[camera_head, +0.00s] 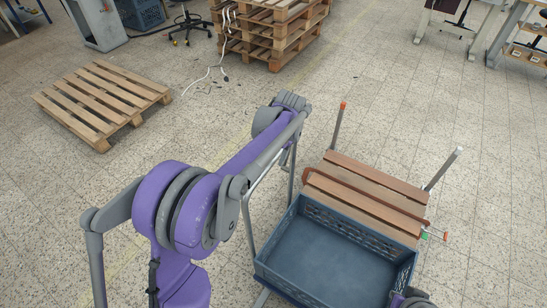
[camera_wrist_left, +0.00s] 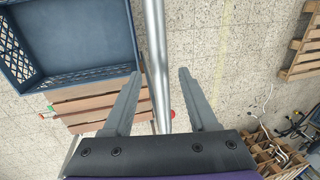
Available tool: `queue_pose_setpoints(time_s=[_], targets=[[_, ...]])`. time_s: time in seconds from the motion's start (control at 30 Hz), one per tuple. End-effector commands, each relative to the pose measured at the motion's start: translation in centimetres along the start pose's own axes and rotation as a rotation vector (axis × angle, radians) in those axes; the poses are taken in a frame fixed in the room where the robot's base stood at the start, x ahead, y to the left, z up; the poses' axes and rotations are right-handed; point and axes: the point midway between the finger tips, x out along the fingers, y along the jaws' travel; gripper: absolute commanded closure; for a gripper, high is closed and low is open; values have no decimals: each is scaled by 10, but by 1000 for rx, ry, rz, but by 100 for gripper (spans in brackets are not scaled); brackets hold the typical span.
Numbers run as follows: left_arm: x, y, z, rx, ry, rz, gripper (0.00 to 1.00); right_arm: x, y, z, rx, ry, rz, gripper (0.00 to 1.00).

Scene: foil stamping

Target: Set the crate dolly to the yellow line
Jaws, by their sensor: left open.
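The crate dolly has a wooden slatted deck (camera_head: 365,195) with metal posts and a metal bar. A blue crate (camera_head: 332,246) sits on it, and the crate looks empty. In the left wrist view the metal bar (camera_wrist_left: 156,50) runs between the two fingers of my left gripper (camera_wrist_left: 160,88). The fingers are open, with a gap on each side of the bar. In the head view my left forearm hides most of this gripper. A faint yellow line (camera_wrist_left: 223,48) lies on the floor to the right of the bar in the wrist view. My right gripper does not show.
A wooden pallet (camera_head: 103,100) lies on the floor at the left. A stack of pallets (camera_head: 270,32) stands at the back, with a white cable (camera_head: 208,74) on the floor beside it. Benches (camera_head: 525,45) stand at the back right. The speckled floor right of the dolly is clear.

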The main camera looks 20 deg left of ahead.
Motion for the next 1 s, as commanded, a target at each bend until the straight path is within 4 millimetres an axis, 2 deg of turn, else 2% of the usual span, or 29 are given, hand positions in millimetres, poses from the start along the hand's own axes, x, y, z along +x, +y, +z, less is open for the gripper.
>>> queue_pose_setpoints(time_s=[0.13,0.47,0.77,0.8,1.0], targets=[[12,0,0,0,0,0,41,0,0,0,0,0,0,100],[15,0,0,0,0,0,43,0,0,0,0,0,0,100],[15,0,0,0,0,0,97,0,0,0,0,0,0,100],[15,0,0,0,0,0,100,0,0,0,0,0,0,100],[14,0,0,0,0,0,100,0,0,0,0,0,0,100]])
